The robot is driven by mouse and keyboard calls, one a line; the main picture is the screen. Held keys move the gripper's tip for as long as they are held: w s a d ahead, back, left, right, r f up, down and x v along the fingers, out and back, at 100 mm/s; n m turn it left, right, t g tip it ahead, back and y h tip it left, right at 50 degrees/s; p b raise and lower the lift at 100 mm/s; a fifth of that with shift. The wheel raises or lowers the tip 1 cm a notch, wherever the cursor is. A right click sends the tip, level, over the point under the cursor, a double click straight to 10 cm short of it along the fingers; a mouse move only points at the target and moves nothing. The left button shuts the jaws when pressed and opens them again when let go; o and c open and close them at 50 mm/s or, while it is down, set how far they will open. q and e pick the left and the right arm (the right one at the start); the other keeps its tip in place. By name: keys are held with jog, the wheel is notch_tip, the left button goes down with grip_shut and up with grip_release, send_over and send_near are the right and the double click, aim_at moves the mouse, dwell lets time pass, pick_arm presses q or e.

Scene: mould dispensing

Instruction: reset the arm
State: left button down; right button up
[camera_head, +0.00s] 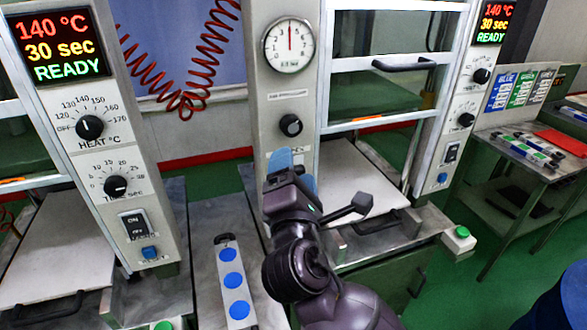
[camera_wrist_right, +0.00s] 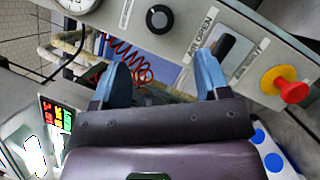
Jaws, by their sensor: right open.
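My right arm rises from the bottom middle of the head view. My right gripper (camera_head: 292,166) has blue fingers and is in front of the grey centre column, below its black knob. In the right wrist view the two blue fingers of the gripper (camera_wrist_right: 162,78) stand wide apart with nothing between them. The arm hides part of the column's lower front and the bench behind it. My left gripper is in neither view.
The grey centre column (camera_head: 284,100) carries a pressure gauge (camera_head: 289,45). Heated presses stand on both sides, with a READY display (camera_head: 57,44) at left. A strip with blue discs (camera_head: 232,280) lies on the bench. A red emergency knob (camera_wrist_right: 293,91) shows in the wrist view.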

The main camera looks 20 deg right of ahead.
dwell(0.3)
jog(key=w+a+f+m+y, duration=0.3)
jog(key=f+m+y, duration=0.3)
jog(key=y, duration=0.1)
jog(key=s+d+f+m+g+y, duration=0.1)
jog(key=d+f+m+g, duration=0.1)
jog(key=f+m, duration=0.3)
jog(key=s+d+f+m+g, duration=0.1)
jog(key=d+f+m, duration=0.2)
jog(key=f, duration=0.4)
jog(key=s+d+f+m+g+h, duration=0.1)
jog(key=s+d+f+m+g, duration=0.1)
jog(key=s+d+f, duration=0.4)
jog(key=s+d+f+m+g+h, duration=0.1)
jog(key=s+d+f+m+g, duration=0.2)
jog(key=s+d+f, duration=0.3)
jog(key=s+f, duration=0.5)
jog(key=f, duration=0.2)
jog(key=shift+s+m+h, duration=0.25)
jog(key=shift+m+h, duration=0.05)
jog(key=shift+m, duration=0.1)
